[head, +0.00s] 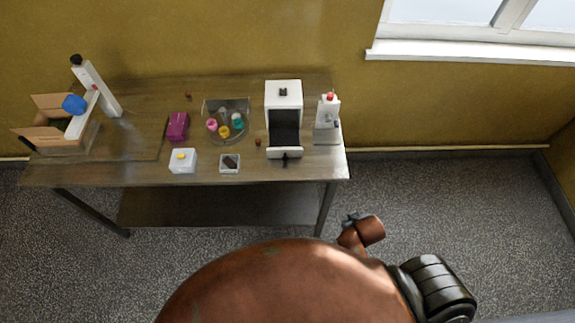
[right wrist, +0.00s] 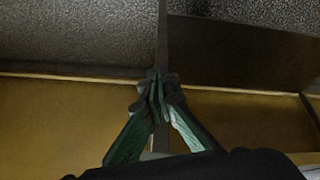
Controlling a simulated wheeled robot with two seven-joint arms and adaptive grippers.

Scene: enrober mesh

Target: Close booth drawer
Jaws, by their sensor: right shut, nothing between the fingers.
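The white booth (head: 284,92) stands on the table toward its right side. Its drawer (head: 285,126) is pulled out toward the front, showing a dark inside. The white drawer front (head: 285,153) carries a dark handle and sits near the table's front edge. My right gripper (head: 350,219) is below and in front of the table's right front corner, apart from the drawer. The right wrist view shows its fingers (right wrist: 158,86) together and empty; the drawer is not in that view. My left gripper is in neither view.
The table (head: 95,173) also holds a white dispenser (head: 327,108), a clear tray (head: 240,105) with colored cups, a purple block (head: 177,126), white boxes and an open carton (head: 50,134). A table leg (right wrist: 162,40) shows behind my right fingers. Floor (head: 440,190) right of the table is clear.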

